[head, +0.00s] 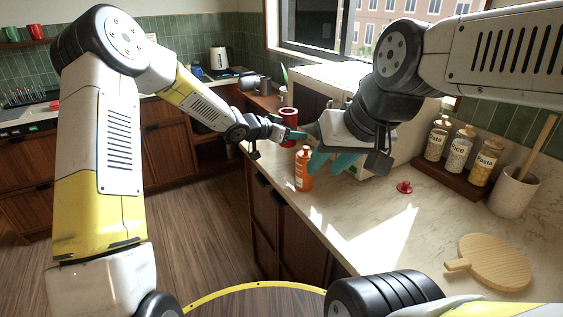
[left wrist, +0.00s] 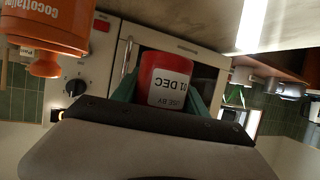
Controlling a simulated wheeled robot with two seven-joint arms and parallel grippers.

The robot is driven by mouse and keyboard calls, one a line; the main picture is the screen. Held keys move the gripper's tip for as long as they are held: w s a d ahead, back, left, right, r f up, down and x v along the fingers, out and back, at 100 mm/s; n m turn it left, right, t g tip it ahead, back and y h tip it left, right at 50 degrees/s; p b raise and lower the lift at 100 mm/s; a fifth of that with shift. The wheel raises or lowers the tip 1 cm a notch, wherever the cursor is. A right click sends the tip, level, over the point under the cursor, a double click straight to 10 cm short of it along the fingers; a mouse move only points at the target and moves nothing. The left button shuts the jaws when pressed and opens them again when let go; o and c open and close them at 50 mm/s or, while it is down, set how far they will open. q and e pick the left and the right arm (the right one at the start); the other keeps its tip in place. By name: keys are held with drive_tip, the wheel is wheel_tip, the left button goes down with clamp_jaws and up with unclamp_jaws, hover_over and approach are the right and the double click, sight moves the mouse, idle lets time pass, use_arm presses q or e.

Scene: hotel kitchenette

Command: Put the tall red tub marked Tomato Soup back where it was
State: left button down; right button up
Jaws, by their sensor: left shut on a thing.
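The red tub (head: 289,117) is upright in the head view, near the far left edge of the counter. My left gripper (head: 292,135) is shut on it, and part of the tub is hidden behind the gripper. In the left wrist view the tub (left wrist: 170,82) sits between my teal fingers, upside down in the picture, with a white use-by label reading 01 DEC. The Tomato Soup marking does not show. I cannot tell whether its base touches the counter. My right gripper (head: 333,162) is open and empty, beside the orange bottle and in front of the microwave.
An orange bottle (head: 303,170) stands close to both grippers. A microwave (left wrist: 110,55) is behind the tub. A small red lid-like piece (head: 404,187), a rack of jars (head: 459,153), a utensil crock (head: 513,192) and a round wooden board (head: 494,262) are to the right.

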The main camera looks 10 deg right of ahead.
sight(292, 167)
use_arm(q)
wheel_tip(292, 167, down, 10)
drive_tip(key=shift+r, duration=0.1)
idle(0.4)
drive_tip(key=c, duration=0.6)
unclamp_jaws()
